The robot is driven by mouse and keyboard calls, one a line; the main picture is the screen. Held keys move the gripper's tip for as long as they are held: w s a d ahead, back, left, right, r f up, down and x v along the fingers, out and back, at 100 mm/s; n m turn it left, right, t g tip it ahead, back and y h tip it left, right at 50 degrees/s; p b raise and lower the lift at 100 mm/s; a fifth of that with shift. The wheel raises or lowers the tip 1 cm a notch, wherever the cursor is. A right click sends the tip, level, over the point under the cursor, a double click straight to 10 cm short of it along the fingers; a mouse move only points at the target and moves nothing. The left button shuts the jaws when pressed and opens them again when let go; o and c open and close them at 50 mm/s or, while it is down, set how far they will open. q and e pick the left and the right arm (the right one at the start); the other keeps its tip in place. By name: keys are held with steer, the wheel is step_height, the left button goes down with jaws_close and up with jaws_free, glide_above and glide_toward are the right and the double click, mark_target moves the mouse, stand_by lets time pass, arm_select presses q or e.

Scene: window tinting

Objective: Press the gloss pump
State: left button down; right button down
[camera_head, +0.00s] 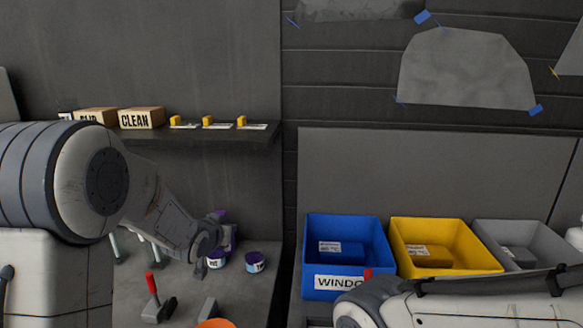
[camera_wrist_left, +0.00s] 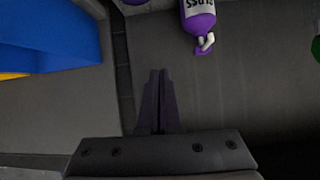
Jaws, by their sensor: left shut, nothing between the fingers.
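The gloss pump is a purple bottle with a white label (camera_wrist_left: 199,8), at the top of the left wrist view. Its small pale nozzle (camera_wrist_left: 206,42) points toward the lower part of that picture. In the head view a purple bottle (camera_head: 226,240) stands on the bench, partly hidden behind my left gripper (camera_head: 208,252). In the left wrist view my left gripper (camera_wrist_left: 157,76) has its dark fingers together and empty, left of and below the nozzle, apart from it. My right gripper is not visible; only part of that arm shows.
A small purple-labelled tub (camera_head: 255,262) stands right of the bottle. A red-handled tool (camera_head: 152,284) and an orange item (camera_head: 216,323) lie nearer. Blue (camera_head: 345,240), yellow (camera_head: 440,240) and grey (camera_head: 520,240) bins stand at right. A shelf (camera_head: 240,137) holds boxes above.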

arm_select(q)
steer(key=s+d+f+m+g, duration=0.1)
steer(key=s+d+g, duration=0.2)
steer(key=s+d, duration=0.4)
steer(key=s+d+f+m+g, duration=0.1)
steer(key=s+d+m+g, duration=0.3)
steer(key=s, duration=0.6)
steer(key=s+d+f+g, duration=0.1)
steer(key=s+g, duration=0.1)
steer(key=s, duration=0.9)
steer(key=s+d+m+g, duration=0.1)
steer(key=s+d+g, duration=0.1)
steer(key=s, duration=1)
steer(key=shift+f+g, duration=0.4)
steer(key=shift+g, duration=0.2)
stand_by(1.0)
